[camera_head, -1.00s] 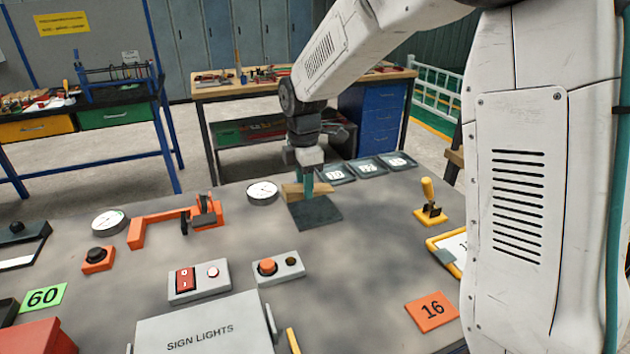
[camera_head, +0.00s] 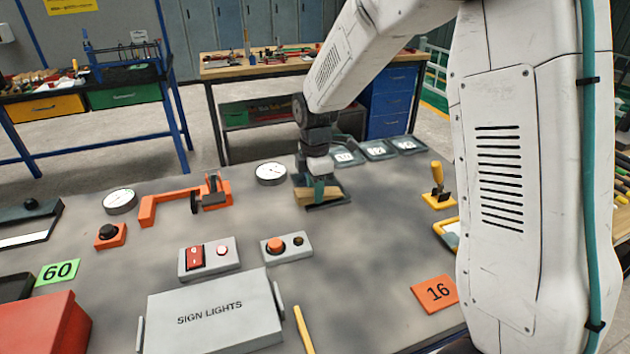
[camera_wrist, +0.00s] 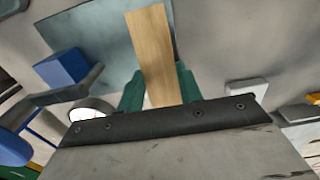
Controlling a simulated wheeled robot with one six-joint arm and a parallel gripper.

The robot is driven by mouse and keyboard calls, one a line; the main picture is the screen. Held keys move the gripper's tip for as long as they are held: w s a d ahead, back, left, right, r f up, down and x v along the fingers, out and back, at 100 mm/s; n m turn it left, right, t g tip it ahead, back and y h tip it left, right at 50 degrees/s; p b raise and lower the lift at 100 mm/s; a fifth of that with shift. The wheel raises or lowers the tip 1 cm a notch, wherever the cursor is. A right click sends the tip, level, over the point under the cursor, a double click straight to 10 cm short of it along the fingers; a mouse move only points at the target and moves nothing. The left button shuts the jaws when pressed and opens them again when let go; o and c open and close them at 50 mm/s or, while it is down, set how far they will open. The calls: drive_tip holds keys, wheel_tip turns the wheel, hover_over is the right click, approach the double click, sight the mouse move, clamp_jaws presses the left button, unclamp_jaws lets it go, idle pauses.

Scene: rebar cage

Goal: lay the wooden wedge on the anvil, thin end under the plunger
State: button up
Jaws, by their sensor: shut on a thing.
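My gripper (camera_head: 319,192) points down with its teal fingers shut on the wooden wedge (camera_head: 304,197). The wedge is pale wood and lies crosswise between the fingers, over a dark square mat (camera_head: 340,203); I cannot tell whether it touches it. In the wrist view the wedge (camera_wrist: 153,45) sticks out beyond the fingers, with the mat (camera_wrist: 95,35) behind it. An orange C-shaped fixture (camera_head: 163,199) with a dark round part and an upright piece at its right end stands to the left. I cannot clearly make out its anvil or plunger.
A round dial (camera_head: 271,173) stands just left of the mat. Numbered trays (camera_head: 377,150) lie behind right. A yellow-handled tool (camera_head: 437,180) is at right. Switch boxes (camera_head: 209,259) and the SIGN LIGHTS box (camera_head: 212,312) are in front. Grey tabletop between is clear.

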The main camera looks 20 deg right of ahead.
drive_tip(key=shift+f, duration=0.3)
drive_tip(key=o, duration=1.1)
drive_tip(key=shift+c, duration=0.2)
wheel_tip(320, 180, up, 14)
drive_tip(key=shift+f, duration=0.1)
idle(0.4)
